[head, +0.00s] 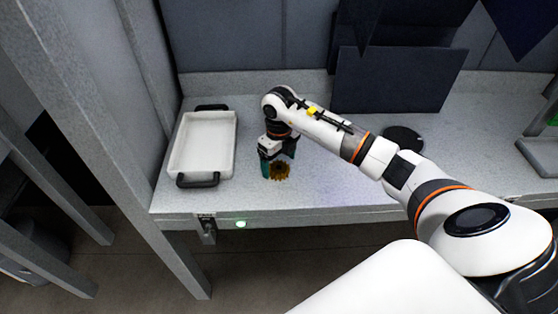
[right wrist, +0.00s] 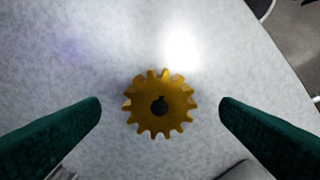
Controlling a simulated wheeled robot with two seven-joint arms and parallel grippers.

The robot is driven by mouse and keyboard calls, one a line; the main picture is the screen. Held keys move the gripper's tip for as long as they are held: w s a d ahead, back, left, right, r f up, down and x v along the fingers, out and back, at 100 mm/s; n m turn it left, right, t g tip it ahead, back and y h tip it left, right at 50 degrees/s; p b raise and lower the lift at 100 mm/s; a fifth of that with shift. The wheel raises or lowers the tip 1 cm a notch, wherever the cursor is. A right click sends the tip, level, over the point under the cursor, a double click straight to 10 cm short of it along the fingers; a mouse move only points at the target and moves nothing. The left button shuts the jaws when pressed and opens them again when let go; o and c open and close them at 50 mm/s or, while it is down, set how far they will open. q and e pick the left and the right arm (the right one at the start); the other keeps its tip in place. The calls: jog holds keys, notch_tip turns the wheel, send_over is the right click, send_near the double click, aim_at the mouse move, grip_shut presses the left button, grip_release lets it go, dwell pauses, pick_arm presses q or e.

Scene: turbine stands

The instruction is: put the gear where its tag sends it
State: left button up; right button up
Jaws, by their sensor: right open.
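A yellow-brown gear (right wrist: 160,104) with a dark centre hole lies flat on the light grey bench. In the head view the gear (head: 280,172) is near the front edge, just right of the white tray. My right gripper (right wrist: 160,110) is open, its green fingers on either side of the gear with clear gaps to both. In the head view the right gripper (head: 277,164) points down over the gear. No tag can be made out in either view. My left gripper is not in view.
A white tray (head: 172,160) with black handles stands at the bench's left end. A dark round disc (head: 404,136) lies farther right, behind my right arm. A dark panel (head: 395,80) leans at the back. A grey holder (head: 545,145) stands at the right edge.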

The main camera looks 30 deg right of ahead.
aim_at(279, 167)
jog(key=shift+r+p, duration=1.65)
jog(key=shift+r, duration=1.15)
